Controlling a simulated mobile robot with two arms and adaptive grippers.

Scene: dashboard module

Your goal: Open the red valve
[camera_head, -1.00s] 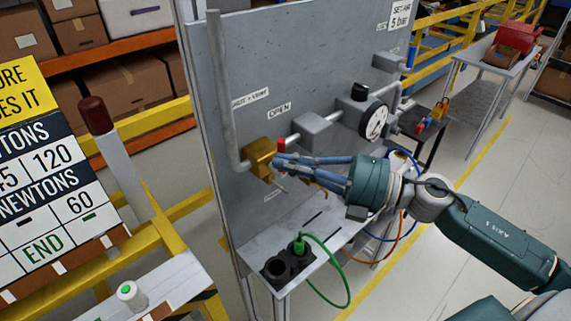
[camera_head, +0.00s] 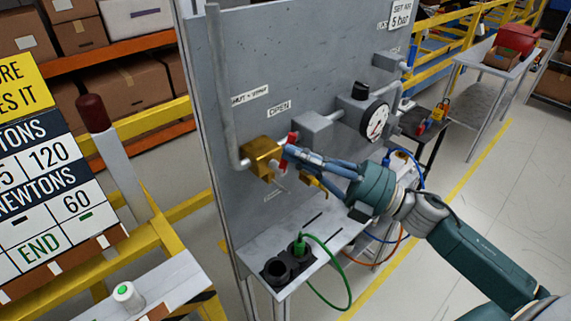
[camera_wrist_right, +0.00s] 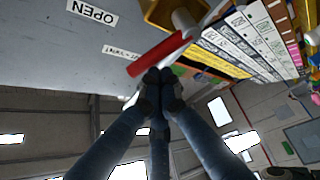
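The red valve handle (camera_head: 293,138) is on the brass valve block (camera_head: 262,155), mounted on the grey upright panel below the "OPEN" label. In the wrist view the red handle (camera_wrist_right: 158,53) is a slanted bar on a light stem. My right gripper (camera_head: 287,153) reaches in from the right, its fingertips at the handle's lower part and partly covering it. In the wrist view the blue fingers of the right gripper (camera_wrist_right: 158,80) are drawn together just below the handle. Whether they touch it is unclear, and nothing shows between them. My left gripper is out of view.
A pressure gauge (camera_head: 374,121) and grey pipe fittings sit right of the valve. A shelf (camera_head: 315,236) with black sockets and a green cable juts out below. A yellow hook-like part (camera_head: 313,183) hangs below the fingers. A sign board (camera_head: 40,190) stands left.

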